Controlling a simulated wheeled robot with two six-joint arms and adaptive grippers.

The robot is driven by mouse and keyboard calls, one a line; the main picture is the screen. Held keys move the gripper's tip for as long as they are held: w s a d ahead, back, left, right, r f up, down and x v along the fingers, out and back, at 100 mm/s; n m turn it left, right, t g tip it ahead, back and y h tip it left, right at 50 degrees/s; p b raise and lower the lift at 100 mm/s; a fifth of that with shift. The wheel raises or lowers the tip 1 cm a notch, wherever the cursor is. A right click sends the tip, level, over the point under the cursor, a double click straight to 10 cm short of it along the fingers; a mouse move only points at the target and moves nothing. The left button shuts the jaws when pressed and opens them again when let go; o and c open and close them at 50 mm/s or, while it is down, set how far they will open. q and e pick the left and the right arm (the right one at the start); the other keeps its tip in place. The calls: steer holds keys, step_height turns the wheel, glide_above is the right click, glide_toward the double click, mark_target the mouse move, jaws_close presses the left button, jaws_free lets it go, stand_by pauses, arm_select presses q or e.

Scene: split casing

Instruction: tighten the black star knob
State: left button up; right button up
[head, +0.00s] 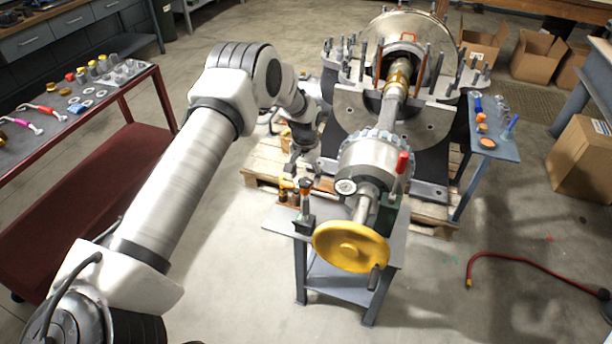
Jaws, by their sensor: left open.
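A small black knob-like top (306,183) sits on an upright fitting with an orange band, at the left corner of the small grey stand (290,222). It is too small to make out a star shape. My left gripper (302,167) hangs just above and behind it, pointing down. Its fingers are apart, with nothing seen between them. It looks close to the knob, but I cannot tell the exact gap. My right gripper is not in view.
The yellow handwheel (350,246), gauge (346,187) and red-handled lever (402,163) stand close on the right. The open split casing (440,125) with upright studs is behind. A red cart (95,190) stands left. A red hose (520,257) lies on the floor.

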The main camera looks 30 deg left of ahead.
arm_select(q)
steer(key=shift+f, duration=0.45)
steer(key=shift+w+a+f, duration=0.1)
steer(key=shift+w+f, duration=0.05)
steer(key=shift+f, duration=0.15)
steer(key=shift+r, duration=0.1)
steer(key=c, duration=1.2)
